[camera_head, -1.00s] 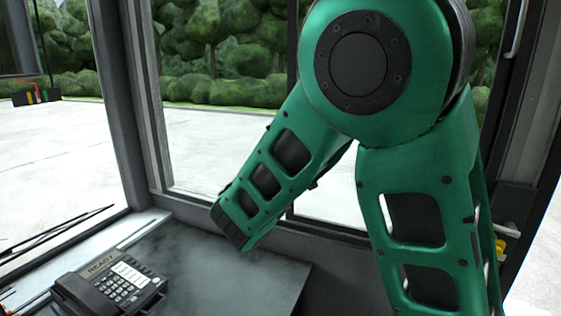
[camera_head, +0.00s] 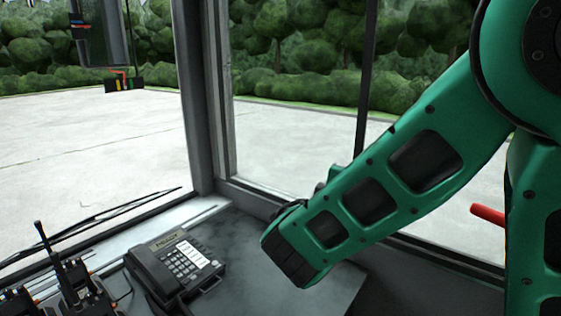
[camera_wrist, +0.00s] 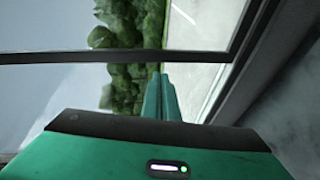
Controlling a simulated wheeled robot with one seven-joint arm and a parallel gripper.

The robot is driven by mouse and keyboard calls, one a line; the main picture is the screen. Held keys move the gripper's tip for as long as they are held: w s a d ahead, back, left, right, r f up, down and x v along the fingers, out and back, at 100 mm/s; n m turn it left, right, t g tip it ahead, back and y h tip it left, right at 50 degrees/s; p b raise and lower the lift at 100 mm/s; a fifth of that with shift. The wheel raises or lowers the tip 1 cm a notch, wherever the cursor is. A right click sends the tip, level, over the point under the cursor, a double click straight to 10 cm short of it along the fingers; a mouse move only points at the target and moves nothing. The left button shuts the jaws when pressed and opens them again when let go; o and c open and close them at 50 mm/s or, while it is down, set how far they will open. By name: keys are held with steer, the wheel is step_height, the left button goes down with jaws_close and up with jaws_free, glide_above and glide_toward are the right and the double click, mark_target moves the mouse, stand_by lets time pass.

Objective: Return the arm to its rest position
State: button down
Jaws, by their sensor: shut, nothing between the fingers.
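My green arm crosses the right half of the head view, its forearm slanting down to the left above the dark desk (camera_head: 235,245). The end of this arm section hangs a little right of the desk phone. My gripper (camera_wrist: 161,97) shows in the wrist view as two green fingers lying together, with nothing between them. The fingers point toward a window with a dark frame bar. In the head view the gripper's fingers are hidden or too unclear to make out behind the arm.
A black desk phone (camera_head: 175,266) stands on the desk. Several handheld radios (camera_head: 70,275) stand at the lower left. Window posts (camera_head: 203,100) and large panes surround the desk; pavement and hedges lie outside. A red bar (camera_head: 487,214) shows at the right.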

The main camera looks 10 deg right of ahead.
steer(key=s+d+f+m+g+y, duration=0.2)
steer(key=s+d+f+m+g, duration=0.55)
steer(key=d+f, duration=0.3)
steer(key=s+a+m+g+y, duration=0.3)
steer(key=s+m+y, duration=0.15)
steer(key=s, duration=0.55)
steer(key=s+d+f+m+g, duration=0.1)
steer(key=s+d+m+g, duration=0.1)
steer(key=s+d, duration=0.3)
steer(key=s+d+f+m+g+y, duration=0.1)
steer(key=s+d, duration=0.4)
steer(key=s, duration=0.7)
steer(key=m+g, duration=0.1)
steer(key=m, duration=0.1)
steer(key=shift+d+m, duration=0.2)
steer(key=shift+m, duration=0.1)
